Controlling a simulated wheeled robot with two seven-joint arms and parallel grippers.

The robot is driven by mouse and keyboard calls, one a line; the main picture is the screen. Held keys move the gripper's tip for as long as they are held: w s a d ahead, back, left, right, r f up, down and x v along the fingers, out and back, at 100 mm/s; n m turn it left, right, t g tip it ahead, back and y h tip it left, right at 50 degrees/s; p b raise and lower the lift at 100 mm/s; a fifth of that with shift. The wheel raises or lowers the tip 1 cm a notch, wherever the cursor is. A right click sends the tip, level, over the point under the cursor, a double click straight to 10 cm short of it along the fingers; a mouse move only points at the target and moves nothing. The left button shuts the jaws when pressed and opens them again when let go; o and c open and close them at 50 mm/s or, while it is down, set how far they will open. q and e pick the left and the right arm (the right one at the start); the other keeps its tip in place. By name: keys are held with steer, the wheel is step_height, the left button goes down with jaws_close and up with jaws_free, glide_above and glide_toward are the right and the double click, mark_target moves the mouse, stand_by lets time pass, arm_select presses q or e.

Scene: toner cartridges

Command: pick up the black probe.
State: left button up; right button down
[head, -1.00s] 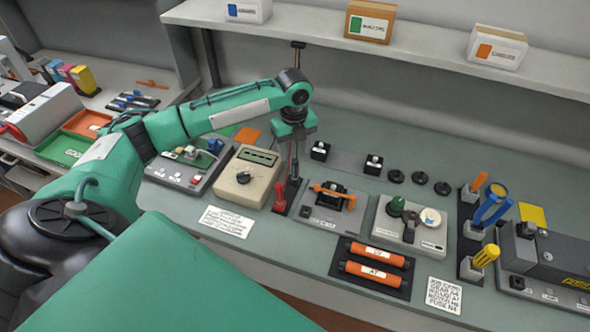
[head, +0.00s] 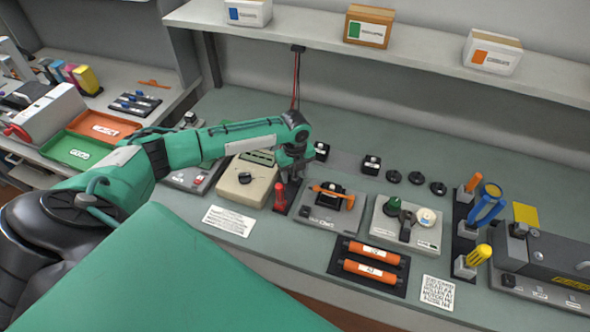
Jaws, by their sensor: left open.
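The red probe (head: 280,198) stands upright in a small dark holder (head: 281,211) beside the beige meter (head: 247,183). The black probe is at the back of this holder; my left gripper hides most or all of it, so I cannot make out its outline. My left gripper (head: 291,176) points down at that spot, low over the holder, with its jaws open around or right beside the black probe. I cannot tell whether the fingers touch it. My right gripper is not in view.
Probe leads (head: 296,80) hang from a bracket under the shelf, just behind my left wrist. A grey fixture with an orange lever (head: 333,194) stands close to the right. An orange cartridge tray (head: 368,262) lies in front. The back of the bench is mostly clear.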

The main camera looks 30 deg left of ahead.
arm_select(q)
steer(key=c, duration=1.1)
steer(key=shift+r, duration=0.15)
steer(key=shift+r, duration=0.55)
step_height(320, 180, up, 19)
steer(key=b, duration=0.4)
steer(key=shift+f, duration=0.15)
